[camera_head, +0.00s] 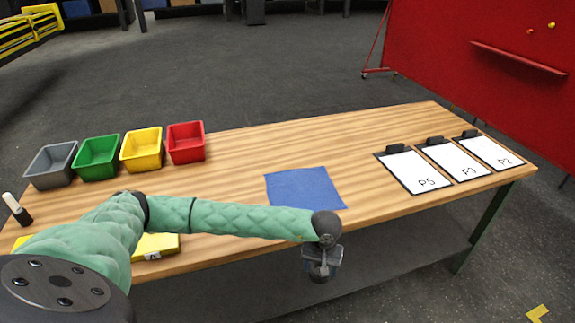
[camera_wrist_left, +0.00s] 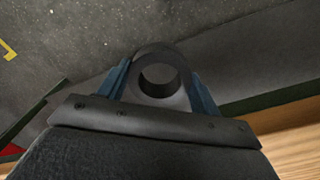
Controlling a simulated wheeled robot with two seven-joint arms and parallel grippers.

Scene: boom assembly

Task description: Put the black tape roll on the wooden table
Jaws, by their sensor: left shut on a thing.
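The black tape roll (camera_wrist_left: 160,73) is a dark ring with an open centre. It sits between the blue fingers of my left gripper (camera_wrist_left: 162,80) in the left wrist view, and the gripper is shut on it. In the head view the left gripper (camera_head: 322,265) hangs beyond the front edge of the wooden table (camera_head: 240,160), in front of the blue cloth. The roll is mostly hidden there by the wrist. The wooden table also shows at the lower right of the left wrist view (camera_wrist_left: 298,150). My right gripper is not in view.
A blue cloth (camera_head: 305,189) lies mid-table. Grey (camera_head: 52,165), green (camera_head: 97,158), yellow (camera_head: 142,150) and red (camera_head: 186,143) bins stand at the back left. Three clipboards (camera_head: 412,172) lie at the right. A marker (camera_head: 17,209) is at the left. Bare wood surrounds the cloth.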

